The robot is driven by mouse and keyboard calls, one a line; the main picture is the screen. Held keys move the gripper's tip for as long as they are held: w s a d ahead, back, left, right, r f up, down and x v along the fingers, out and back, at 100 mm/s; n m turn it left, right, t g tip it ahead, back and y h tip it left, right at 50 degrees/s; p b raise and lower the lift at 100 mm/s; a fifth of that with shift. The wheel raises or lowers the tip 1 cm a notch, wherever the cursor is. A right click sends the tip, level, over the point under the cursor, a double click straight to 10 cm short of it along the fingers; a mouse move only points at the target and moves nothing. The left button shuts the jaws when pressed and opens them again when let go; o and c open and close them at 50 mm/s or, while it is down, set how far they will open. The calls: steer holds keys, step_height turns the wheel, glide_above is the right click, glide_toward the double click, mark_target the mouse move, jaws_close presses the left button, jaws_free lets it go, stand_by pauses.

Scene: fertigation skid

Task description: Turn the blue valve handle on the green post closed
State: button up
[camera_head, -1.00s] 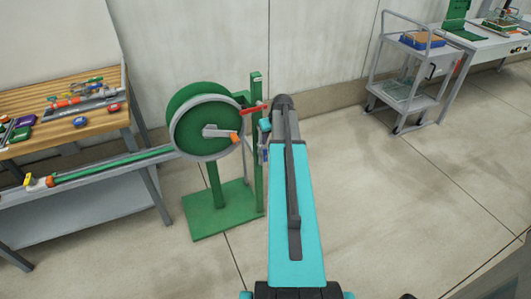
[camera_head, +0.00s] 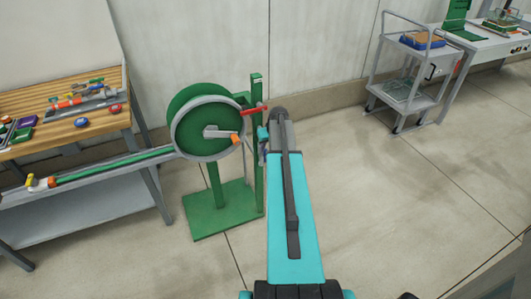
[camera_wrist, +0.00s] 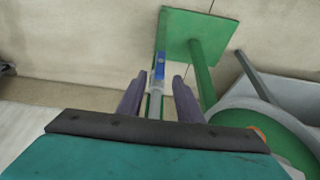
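The blue handle (camera_wrist: 160,66) shows in the wrist view, in line with a grey pipe or valve body (camera_wrist: 156,103). My gripper (camera_wrist: 158,84) is open, with one dark finger on each side of the pipe. The blue handle lies just beyond the fingertips; I cannot tell whether they touch anything. In the head view my arm largely hides the gripper and handle.
The hose reel (camera_head: 207,128) with its thicker post (camera_wrist: 202,75) is close beside the gripper. A wooden-topped bench (camera_head: 60,125) with fittings stands left. A grey cart (camera_head: 410,75) stands back right. The floor to the right is clear.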

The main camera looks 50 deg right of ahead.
mark_target(265, 161)
steer(key=shift+p+x, duration=0.6)
steer(key=shift+x, duration=3.1)
jaws_close()
